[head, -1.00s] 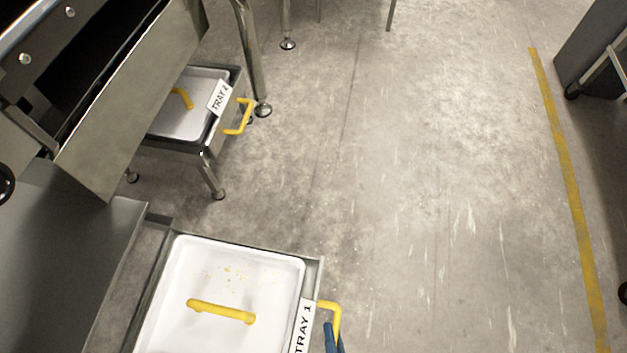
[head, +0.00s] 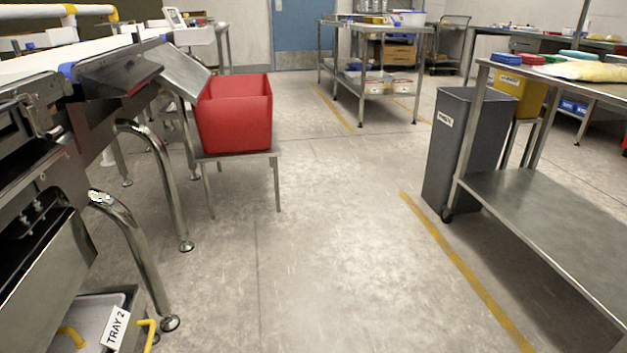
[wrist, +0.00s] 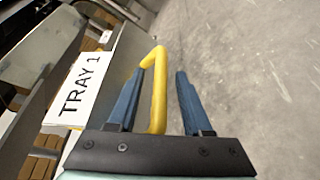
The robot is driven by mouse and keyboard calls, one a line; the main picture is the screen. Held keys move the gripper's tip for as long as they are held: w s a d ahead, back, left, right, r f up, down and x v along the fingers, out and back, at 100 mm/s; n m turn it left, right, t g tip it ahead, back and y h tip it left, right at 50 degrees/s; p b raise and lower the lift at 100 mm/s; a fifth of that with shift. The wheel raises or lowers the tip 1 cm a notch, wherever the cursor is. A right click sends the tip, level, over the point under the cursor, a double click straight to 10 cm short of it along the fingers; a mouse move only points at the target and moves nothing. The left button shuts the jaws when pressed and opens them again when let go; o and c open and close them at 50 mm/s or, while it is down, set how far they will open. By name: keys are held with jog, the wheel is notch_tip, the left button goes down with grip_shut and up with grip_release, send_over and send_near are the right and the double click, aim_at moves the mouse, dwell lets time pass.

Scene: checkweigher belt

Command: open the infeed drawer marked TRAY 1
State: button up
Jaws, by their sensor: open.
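In the wrist view, the white TRAY 1 label (wrist: 83,84) is on the drawer front at the left. The drawer's yellow handle (wrist: 158,98) stands out from the front. My gripper (wrist: 159,73) is open, with its two blue fingers either side of the handle. The handle is close to the left finger, with a wider gap to the right finger; contact is unclear. The TRAY 1 drawer and my gripper are outside the head view now.
A second drawer, marked TRAY 2 (head: 117,327), with a yellow handle, is at lower left. A red bin (head: 234,118) stands on a low stand beyond the machine legs. A grey bin (head: 455,150) and steel table (head: 560,225) are right. The middle floor is clear.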

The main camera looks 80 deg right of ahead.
dwell(0.3)
jog(key=p+v, duration=0.2)
jog(key=v, duration=1.1)
jog(key=shift+w, duration=0.1)
